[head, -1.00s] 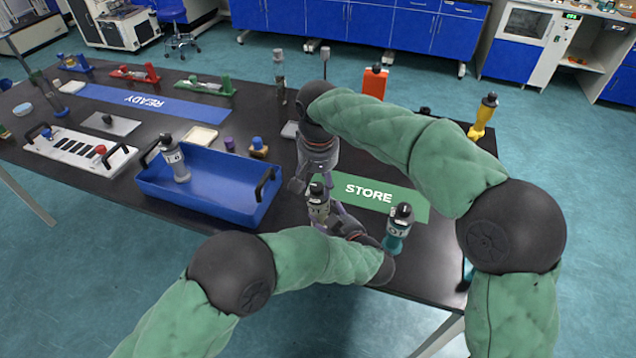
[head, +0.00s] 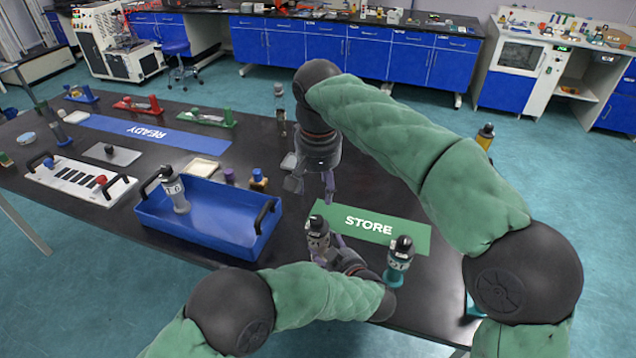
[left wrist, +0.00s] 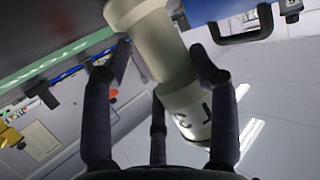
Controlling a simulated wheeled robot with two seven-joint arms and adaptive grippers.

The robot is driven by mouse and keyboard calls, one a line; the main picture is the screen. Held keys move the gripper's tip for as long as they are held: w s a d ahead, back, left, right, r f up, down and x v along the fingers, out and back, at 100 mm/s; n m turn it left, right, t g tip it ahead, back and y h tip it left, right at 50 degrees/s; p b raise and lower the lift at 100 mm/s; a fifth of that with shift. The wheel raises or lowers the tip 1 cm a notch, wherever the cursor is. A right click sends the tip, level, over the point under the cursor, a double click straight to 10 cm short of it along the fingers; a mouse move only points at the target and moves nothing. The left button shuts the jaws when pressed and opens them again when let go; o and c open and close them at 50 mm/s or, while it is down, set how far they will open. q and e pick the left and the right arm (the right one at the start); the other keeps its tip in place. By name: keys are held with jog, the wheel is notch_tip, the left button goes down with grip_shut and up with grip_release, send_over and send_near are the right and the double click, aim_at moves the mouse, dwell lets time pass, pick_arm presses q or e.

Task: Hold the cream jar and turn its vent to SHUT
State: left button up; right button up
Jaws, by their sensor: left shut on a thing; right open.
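The cream jar (head: 318,242) is upright with a dark cap in the head view, beside the front edge of the STORE mat. My left gripper (head: 328,254) is shut around its body. The left wrist view shows its pale body (left wrist: 158,45) between my left fingers (left wrist: 165,75), with dark lettering on a white band. My right gripper (head: 311,188) is open and empty, pointing down above and behind the jar's cap, apart from it. The vent's setting is too small to read.
A teal jar (head: 400,266) stands right of the cream jar, close by. The green STORE mat (head: 412,235) lies behind. A blue tray (head: 225,215) with black handles holds a grey jar (head: 174,192) at left. The table's front edge is near.

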pick_arm(q)
jog(key=o, duration=1.4)
jog(key=shift+c, duration=0.2)
